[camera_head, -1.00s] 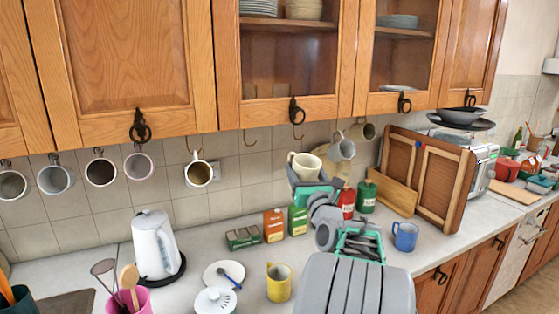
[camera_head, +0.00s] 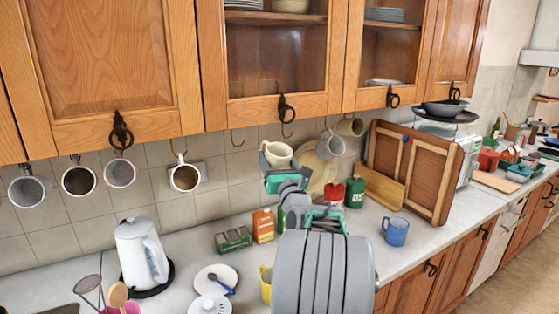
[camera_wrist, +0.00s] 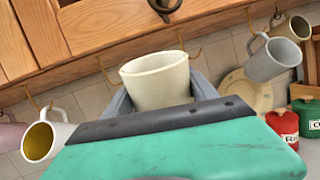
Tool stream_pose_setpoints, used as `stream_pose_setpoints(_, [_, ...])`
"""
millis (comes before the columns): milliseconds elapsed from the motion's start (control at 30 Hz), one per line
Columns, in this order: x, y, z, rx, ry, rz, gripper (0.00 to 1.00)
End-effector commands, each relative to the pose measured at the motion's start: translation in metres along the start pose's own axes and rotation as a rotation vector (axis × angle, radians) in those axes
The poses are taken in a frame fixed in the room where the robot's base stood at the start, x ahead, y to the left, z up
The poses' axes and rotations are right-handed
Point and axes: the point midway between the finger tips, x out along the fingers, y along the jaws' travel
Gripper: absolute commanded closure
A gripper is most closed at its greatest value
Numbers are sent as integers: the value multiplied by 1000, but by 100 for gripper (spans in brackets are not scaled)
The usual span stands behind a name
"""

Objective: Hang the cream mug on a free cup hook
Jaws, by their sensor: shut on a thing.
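The cream mug (camera_head: 277,153) is held upright in my gripper (camera_head: 286,178), just below the cupboard's underside. In the wrist view the mug (camera_wrist: 155,82) sits between the grey fingers of my gripper (camera_wrist: 160,97), which are shut on it. Its handle is not clear there. One free cup hook (camera_head: 237,138) hangs left of the mug, and another free hook (camera_head: 287,130) is above and slightly right of it. In the wrist view, a bare hook (camera_wrist: 105,75) is left of the mug and another (camera_wrist: 187,45) is at its upper right. The mug appears apart from both.
A white mug with yellow inside (camera_head: 185,177) hangs to the left, and a grey mug (camera_head: 331,145) and a beige mug (camera_head: 350,126) hang to the right. Below are a kettle (camera_head: 142,252), a red canister (camera_head: 354,191), a green canister (camera_head: 355,194) and a blue mug (camera_head: 395,231).

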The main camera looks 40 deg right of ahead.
Motion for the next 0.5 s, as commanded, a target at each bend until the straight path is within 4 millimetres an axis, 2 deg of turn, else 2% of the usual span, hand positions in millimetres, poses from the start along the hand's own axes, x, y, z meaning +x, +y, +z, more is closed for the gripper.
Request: stream_pose_setpoints(500, [36, 11, -4, 1, -2, 3, 89])
